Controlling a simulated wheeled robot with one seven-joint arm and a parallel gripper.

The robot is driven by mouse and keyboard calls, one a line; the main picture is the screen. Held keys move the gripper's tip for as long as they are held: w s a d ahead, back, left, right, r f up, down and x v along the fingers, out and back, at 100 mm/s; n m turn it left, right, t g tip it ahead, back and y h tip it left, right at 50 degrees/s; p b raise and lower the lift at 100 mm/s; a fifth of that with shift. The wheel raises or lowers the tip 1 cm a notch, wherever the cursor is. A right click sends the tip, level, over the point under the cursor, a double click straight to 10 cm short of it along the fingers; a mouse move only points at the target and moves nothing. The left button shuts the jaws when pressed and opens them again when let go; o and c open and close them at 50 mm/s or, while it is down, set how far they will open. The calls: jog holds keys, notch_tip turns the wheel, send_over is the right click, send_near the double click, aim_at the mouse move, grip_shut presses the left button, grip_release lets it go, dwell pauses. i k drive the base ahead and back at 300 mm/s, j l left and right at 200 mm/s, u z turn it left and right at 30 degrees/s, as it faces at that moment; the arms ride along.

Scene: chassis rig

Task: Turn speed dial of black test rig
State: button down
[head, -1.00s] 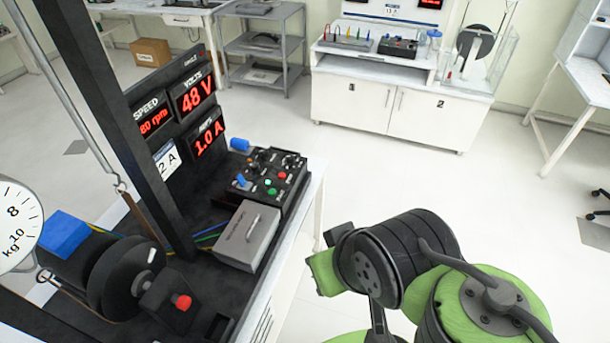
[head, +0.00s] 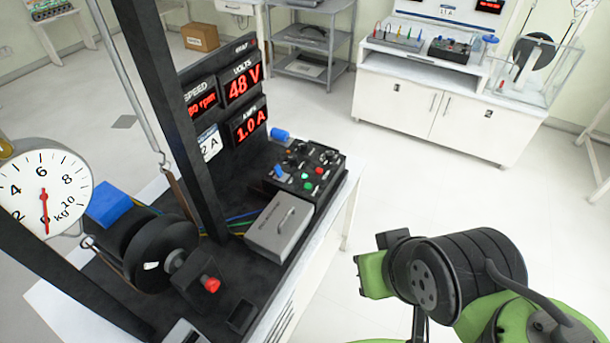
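The black test rig (head: 157,110) stands on a white bench at left. Its control box (head: 277,192) has several black knobs and red, green and blue parts on top. I cannot read which knob is the speed dial. The speed display (head: 202,104) shows red digits ending in "rpm", partly hidden by a black post. The volts display (head: 243,86) reads 48 V and the amps display (head: 249,124) 1.0 A. My green and black arm links are at lower right, apart from the rig. My gripper is not in view.
A grey lidded box (head: 279,229) sits in front of the control box. A round kg gauge (head: 62,188) and a black disc (head: 158,250) are at left. A white cabinet (head: 440,108) stands at the back. The floor (head: 400,185) between cabinet and arm is clear.

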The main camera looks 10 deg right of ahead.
aim_at(329, 154)
jog(key=i+l+u, duration=0.25)
jog(key=u, duration=0.2)
jog(key=i+l+u, duration=0.2)
jog(key=l+u, duration=0.25)
jog(key=i+l+u, duration=0.1)
jog(key=l+u, duration=0.35)
jog(key=l, duration=0.15)
jog(key=l+u, duration=0.9)
jog(key=l, duration=0.15)
